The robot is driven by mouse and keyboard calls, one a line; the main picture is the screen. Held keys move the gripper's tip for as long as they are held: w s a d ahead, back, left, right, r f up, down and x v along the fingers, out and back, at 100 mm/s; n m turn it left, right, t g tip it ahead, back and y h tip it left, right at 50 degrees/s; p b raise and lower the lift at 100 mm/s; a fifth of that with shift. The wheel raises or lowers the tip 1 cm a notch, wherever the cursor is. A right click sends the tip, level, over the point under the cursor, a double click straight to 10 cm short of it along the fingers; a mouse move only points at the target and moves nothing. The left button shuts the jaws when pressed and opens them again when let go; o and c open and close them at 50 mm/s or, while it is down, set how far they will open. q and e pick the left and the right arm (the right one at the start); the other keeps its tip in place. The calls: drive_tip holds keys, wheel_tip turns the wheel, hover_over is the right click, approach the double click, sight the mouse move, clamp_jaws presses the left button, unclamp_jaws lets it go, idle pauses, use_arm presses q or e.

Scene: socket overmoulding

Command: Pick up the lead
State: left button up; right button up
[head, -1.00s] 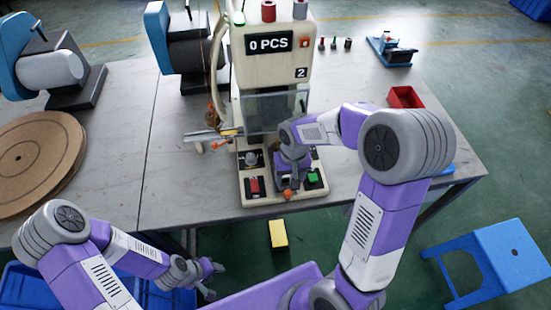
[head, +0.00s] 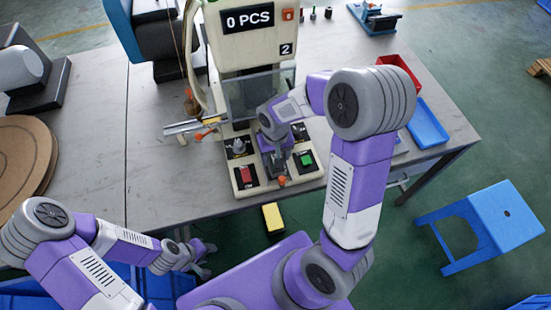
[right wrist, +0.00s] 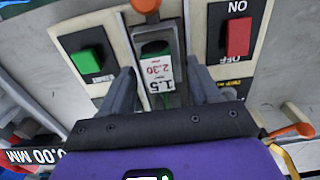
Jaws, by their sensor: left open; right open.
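I cannot clearly make out the lead in either view. My right gripper (right wrist: 161,85) is open at the front of the machine (head: 262,45). In the right wrist view its fingers stand on either side of a grey metal fixture (right wrist: 178,50). The fixture bears a dark green piece (right wrist: 155,48) and a white label (right wrist: 157,70) reading 1.5 and 2.30. I cannot tell whether the fingers touch it. My left gripper (head: 205,260) is open and empty, low in front of the table (head: 95,130), beside a blue bin (head: 75,292).
A green button (right wrist: 86,61) and a red switch (right wrist: 238,37) flank the fixture. An orange knob (right wrist: 146,5) is at its far end. A red tray (head: 398,70) and a blue tray (head: 428,124) lie right of the machine. A blue stool (head: 485,212) stands on the floor.

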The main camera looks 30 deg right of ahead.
drive_tip(key=c, duration=1.1)
drive_tip(key=shift+r, duration=0.1)
drive_tip(key=shift+c, duration=0.2)
